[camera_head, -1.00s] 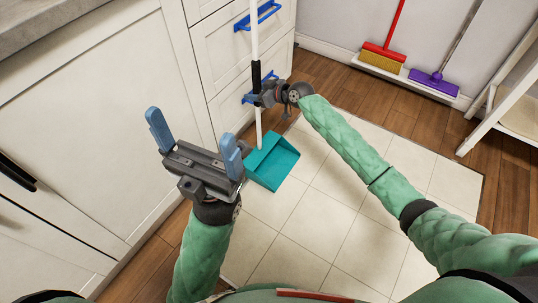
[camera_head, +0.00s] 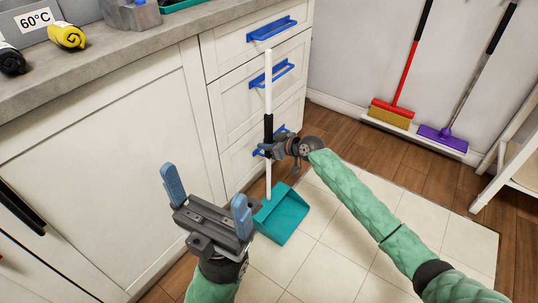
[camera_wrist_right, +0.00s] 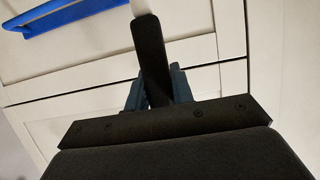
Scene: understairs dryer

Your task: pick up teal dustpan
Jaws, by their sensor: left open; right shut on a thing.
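The teal dustpan (camera_head: 284,215) has a long white upright handle with a black grip (camera_head: 268,129). Its pan is low over the pale tiles; I cannot tell whether it touches them. My right gripper (camera_head: 268,149) is shut on the dustpan's handle at the black grip. In the right wrist view the black grip (camera_wrist_right: 152,55) rises between the blue fingers, partly hidden by the gripper body. My left gripper (camera_head: 207,192) is open and empty, to the left of the dustpan, in front of the cabinet.
White drawers with blue handles (camera_head: 271,28) stand right behind the dustpan handle. A counter (camera_head: 120,55) holds rolled cloths at upper left. A red broom (camera_head: 392,110) and a purple broom (camera_head: 443,138) lean on the back wall. A white shelf frame stands at right. Tiled floor (camera_head: 345,258) is clear.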

